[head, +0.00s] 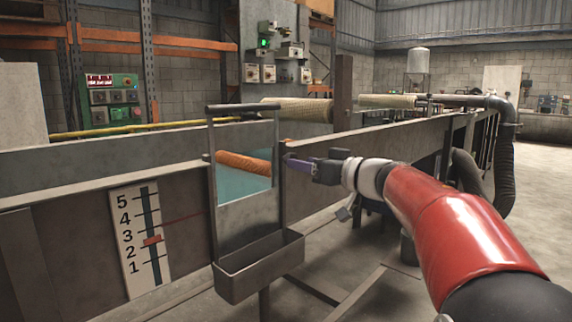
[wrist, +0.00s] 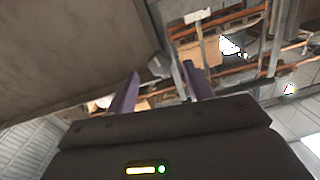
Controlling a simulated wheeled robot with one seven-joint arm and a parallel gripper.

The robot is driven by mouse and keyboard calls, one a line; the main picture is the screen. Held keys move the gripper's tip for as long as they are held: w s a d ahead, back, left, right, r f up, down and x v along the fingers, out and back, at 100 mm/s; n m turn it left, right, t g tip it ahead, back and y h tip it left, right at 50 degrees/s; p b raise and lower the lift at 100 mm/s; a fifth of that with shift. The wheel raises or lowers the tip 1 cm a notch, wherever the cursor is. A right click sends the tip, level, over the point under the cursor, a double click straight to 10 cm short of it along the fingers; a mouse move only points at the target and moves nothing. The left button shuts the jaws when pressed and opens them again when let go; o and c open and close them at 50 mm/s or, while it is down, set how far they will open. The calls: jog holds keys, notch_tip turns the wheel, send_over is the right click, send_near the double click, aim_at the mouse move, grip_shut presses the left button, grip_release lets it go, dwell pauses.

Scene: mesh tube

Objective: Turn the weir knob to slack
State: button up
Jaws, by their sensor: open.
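No knob can be singled out as the weir knob, and no label reading "slack" is legible. Small control boxes with dials (head: 268,74) hang on the grey panel at the back. A green control panel (head: 112,101) with several dark switches stands at the left. My gripper (head: 288,160) is beside the right edge of the metal gate frame, far in front of both sets of controls in the head view. In the wrist view my gripper's (wrist: 160,73) two purple fingers are apart with nothing seen between them.
A long metal trough (head: 100,165) crosses the scene, with an orange mesh roll (head: 243,165) inside. A level scale (head: 140,238) numbered 1 to 5 and a metal tray (head: 258,267) are on its near side. Open floor (head: 545,200) lies at the right.

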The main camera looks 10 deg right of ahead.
jog(key=shift+x, duration=2.35)
jog(key=shift+c, duration=0.3)
jog(key=c, duration=0.9)
jog(key=shift+n, duration=0.4)
jog(key=shift+n+p, duration=1.5)
jog(key=shift+n, duration=1.1)
